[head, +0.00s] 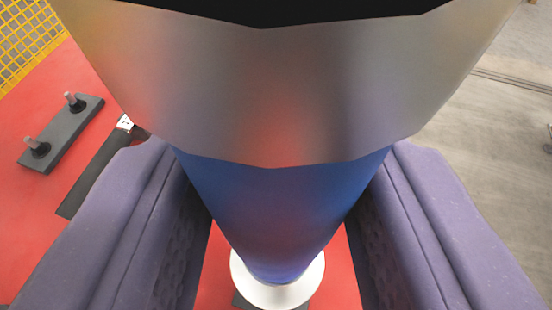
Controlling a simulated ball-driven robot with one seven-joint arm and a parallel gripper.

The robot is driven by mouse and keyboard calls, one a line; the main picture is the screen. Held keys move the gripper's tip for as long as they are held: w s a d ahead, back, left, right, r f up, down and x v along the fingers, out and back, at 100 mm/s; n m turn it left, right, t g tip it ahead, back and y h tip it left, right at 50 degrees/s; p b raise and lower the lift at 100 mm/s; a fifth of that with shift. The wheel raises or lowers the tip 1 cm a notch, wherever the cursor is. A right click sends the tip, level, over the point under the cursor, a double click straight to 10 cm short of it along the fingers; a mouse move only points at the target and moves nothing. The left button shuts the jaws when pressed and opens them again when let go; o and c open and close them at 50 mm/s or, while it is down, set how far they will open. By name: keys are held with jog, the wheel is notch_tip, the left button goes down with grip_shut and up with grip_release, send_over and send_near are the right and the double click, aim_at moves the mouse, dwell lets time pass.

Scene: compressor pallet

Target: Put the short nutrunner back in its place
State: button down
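A large tool, which I take to be the short nutrunner (275,195), fills the middle of the head view. It has a wide silver-grey upper part, a blue tapering body and a white disc (265,293) at its lower end. My gripper (285,190) has a purple finger on each side of the blue body. Both fingers appear to press against it. The tool hides most of what lies beyond it. A small dark edge shows below the white disc, and I cannot tell whether they touch.
The red surface (25,210) lies below and to the left. On it are a dark block (62,132) with two upright pegs and a black bar (92,175) beside my left finger. A yellow mesh fence (25,40) stands upper left. Bare grey floor (480,140) lies right.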

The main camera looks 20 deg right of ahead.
jog(key=shift+f+b, duration=0.55)
jog(key=shift+f, duration=0.15)
jog(key=c, duration=0.5)
grip_release()
jog(key=shift+f, duration=0.1)
jog(key=shift+s, duration=0.15)
jog(key=p+v, duration=0.2)
jog(key=v, duration=0.5)
jog(key=shift+s, duration=0.25)
jog(key=shift+s+a, duration=0.1)
jog(key=shift+a, duration=0.05)
